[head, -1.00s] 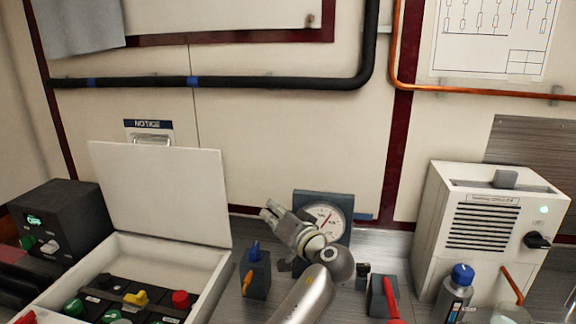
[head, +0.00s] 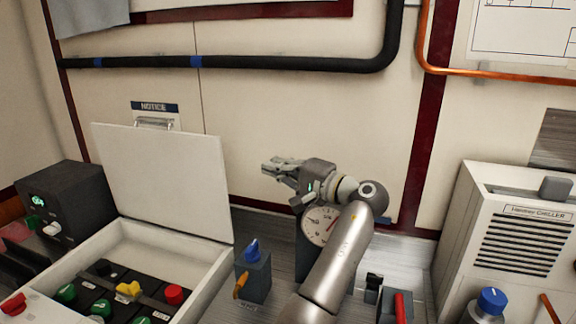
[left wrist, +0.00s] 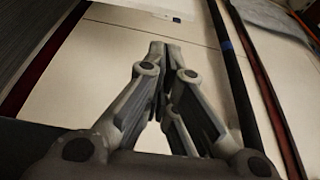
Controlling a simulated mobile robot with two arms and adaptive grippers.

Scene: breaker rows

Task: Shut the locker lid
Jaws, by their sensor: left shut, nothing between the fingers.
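The locker is a white box (head: 205,277) at the lower left of the head view. Its white lid (head: 165,185) stands open, raised at the back edge and leaning slightly back. Inside are several coloured knobs on dark blocks. My left gripper (head: 268,168) is shut and empty, to the right of the lid and apart from it, its fingers pointing left. In the left wrist view the fingertips (left wrist: 158,48) meet, with the pale wall beyond them. My right gripper is not in view.
A dark box with a green display (head: 60,205) stands left of the locker. A blue-knobbed switch block (head: 253,275) stands just right of it. A gauge (head: 318,225) is partly hidden behind my left arm. A white chiller (head: 510,235) stands at the right.

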